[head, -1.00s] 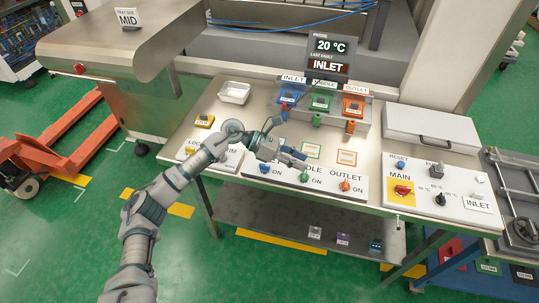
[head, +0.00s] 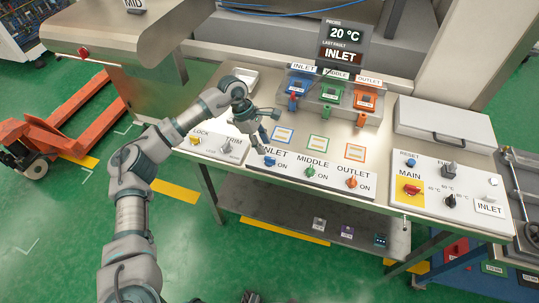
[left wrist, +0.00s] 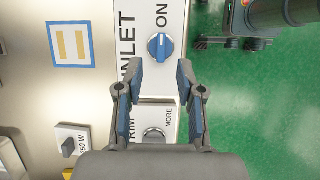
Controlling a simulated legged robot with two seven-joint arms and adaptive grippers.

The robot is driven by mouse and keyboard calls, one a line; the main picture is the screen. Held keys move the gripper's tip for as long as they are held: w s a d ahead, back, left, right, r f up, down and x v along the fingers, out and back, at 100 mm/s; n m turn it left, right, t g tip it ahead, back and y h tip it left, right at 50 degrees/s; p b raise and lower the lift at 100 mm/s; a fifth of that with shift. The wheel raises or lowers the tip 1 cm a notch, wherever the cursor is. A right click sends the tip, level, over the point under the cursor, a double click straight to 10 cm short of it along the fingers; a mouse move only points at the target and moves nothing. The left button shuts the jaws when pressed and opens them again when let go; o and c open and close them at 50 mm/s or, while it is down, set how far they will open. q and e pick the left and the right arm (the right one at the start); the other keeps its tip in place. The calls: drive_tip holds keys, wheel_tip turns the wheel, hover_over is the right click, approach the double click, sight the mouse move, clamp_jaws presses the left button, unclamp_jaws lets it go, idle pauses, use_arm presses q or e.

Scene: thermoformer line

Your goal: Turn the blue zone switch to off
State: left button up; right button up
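The blue zone switch (head: 269,161) is a round knob on the white front panel, by the INLET label, with ON printed at its right. In the left wrist view the blue knob (left wrist: 160,46) shows a white pointer line beside the word ON. My left gripper (head: 268,130) is above the panel, just behind the blue knob in the head view. In the left wrist view its fingers (left wrist: 159,76) are spread, with nothing between them. The knob lies just beyond the fingertips, apart from them as far as I can tell.
A green MIDDLE knob (head: 310,171) and an orange OUTLET knob (head: 351,181) share the panel. The LOCK and TRIM panel (head: 215,146) is to the left. The red MAIN switch (head: 411,189) is to the right. Coloured modules stand behind.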

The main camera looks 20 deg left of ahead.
sight(268, 157)
use_arm(q)
drive_tip(key=x, duration=0.6)
drive_tip(key=shift+f, duration=0.1)
clamp_jaws()
